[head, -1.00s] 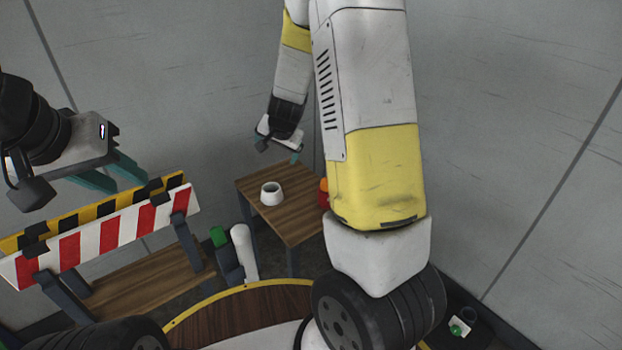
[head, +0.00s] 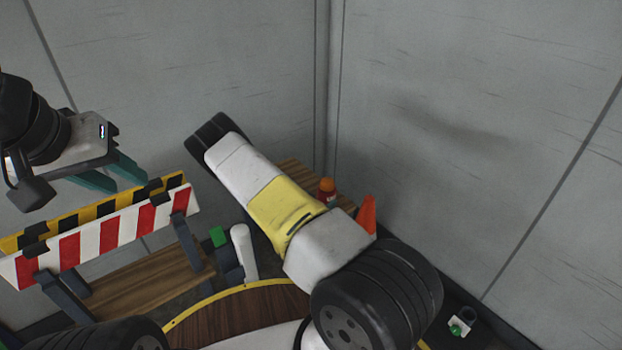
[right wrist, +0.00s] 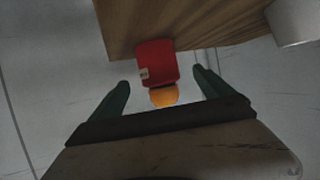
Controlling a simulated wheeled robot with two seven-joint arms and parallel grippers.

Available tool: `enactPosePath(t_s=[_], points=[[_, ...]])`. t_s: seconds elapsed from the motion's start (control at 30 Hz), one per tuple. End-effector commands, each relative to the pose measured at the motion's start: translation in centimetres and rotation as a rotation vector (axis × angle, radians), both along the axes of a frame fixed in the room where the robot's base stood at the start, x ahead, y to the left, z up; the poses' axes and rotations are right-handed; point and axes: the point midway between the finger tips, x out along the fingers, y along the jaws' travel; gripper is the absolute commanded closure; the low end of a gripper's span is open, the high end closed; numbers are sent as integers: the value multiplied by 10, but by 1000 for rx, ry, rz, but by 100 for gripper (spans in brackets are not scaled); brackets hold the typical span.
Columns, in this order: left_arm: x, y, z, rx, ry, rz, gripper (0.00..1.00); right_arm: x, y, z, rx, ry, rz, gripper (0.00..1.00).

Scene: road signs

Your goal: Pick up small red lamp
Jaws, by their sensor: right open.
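The small red lamp (head: 327,190) has a red body and an orange dome. It stands on the wooden table (head: 291,172) in the corner, right of my right arm. In the right wrist view the lamp (right wrist: 155,63) is near the table edge, its orange dome toward me. My right gripper (right wrist: 160,77) is open, with one teal finger on each side of the lamp; I cannot tell whether they touch it. My left gripper (head: 130,182) is open and empty above the striped barrier at left.
An orange cone (head: 367,213) is right of the lamp. A white object (right wrist: 297,20) shows at the right wrist view's corner. Grey walls close the corner.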

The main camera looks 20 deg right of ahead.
Motion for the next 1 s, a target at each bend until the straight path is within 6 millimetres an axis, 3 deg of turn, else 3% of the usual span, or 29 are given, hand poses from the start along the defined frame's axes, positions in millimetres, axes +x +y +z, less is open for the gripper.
enactPosePath(t_s=[0.6, 0.87, 0.9, 1.0], points=[[0, 0, 0, 0, 0, 0, 64, 45, -49, -33, -6, -2, 0, 9], [0, 0, 0, 0, 0, 0, 64, 48, -51, -34, -6, -1, 0, 9], [0, 0, 0, 0, 0, 0, 64, 48, -51, -34, -6, -1, 0, 11], [0, 0, 0, 0, 0, 0, 64, 48, -51, -34, -6, -1, 0, 31]])
